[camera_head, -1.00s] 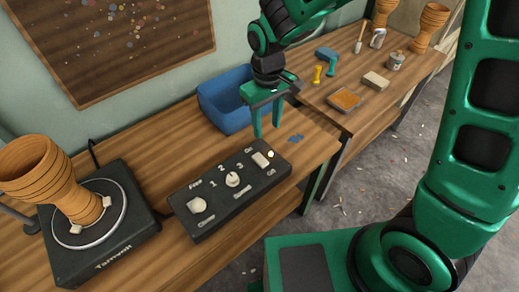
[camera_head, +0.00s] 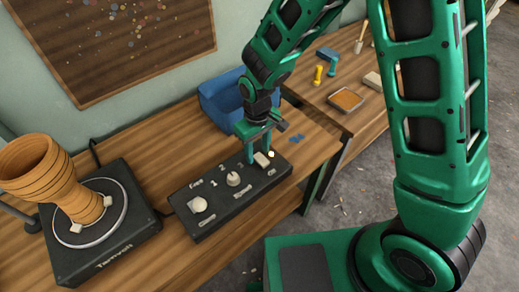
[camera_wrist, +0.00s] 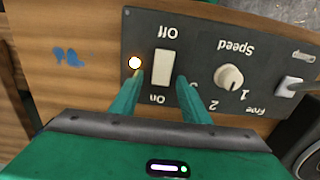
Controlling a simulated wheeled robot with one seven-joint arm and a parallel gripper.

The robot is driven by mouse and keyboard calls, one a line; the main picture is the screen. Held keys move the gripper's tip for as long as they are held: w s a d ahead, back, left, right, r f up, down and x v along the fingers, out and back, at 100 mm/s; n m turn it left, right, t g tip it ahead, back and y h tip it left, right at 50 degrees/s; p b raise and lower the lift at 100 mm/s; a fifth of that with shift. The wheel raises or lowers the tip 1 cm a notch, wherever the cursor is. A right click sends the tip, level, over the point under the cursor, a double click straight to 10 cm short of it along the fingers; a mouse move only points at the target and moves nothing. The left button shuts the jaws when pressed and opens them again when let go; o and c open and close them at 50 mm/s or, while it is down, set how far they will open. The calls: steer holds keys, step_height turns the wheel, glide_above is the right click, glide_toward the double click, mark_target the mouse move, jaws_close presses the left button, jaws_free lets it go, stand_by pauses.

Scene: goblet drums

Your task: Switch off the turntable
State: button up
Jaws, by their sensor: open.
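The turntable (camera_head: 134,247) stands at the left of the bench with a wooden goblet drum (camera_head: 50,177) on its round plate. Its black control box (camera_head: 190,222) lies to the right, with a white rocker switch (camera_head: 262,159) at its right end. In the wrist view the switch (camera_wrist: 164,68) is marked Off at one end and On at the other, and a lamp (camera_wrist: 134,63) glows beside it. My gripper (camera_head: 261,157) is open and points down over the switch. In the wrist view its fingertips (camera_wrist: 159,77) are on either side of the switch's On end; touching cannot be told.
The speed knob (camera_head: 233,179) and a clamp lever (camera_head: 199,205) sit left of the switch on the box. A blue bin (camera_head: 222,98) stands behind my gripper. Small blue pieces (camera_head: 296,138) lie on the bench. A second table holds a tray (camera_head: 346,99) and tools.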

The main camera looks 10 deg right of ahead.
mark_target(263, 159)
steer(key=shift+f, duration=0.15)
steer(key=c, duration=1.1)
steer(key=shift+o, duration=0.2)
steer(key=shift+s+d+t+y, duration=0.15)
steer(key=shift+d+t+y, duration=0.1)
steer(key=shift+t+y, duration=0.4)
steer(key=o, duration=1.1)
steer(key=shift+c, duration=0.2)
steer(key=shift+r, duration=0.3)
step_height(263, 159, up, 10)
steer(key=s+d, duration=0.1)
steer(key=shift+s+r, duration=0.15)
steer(key=shift+s, duration=0.05)
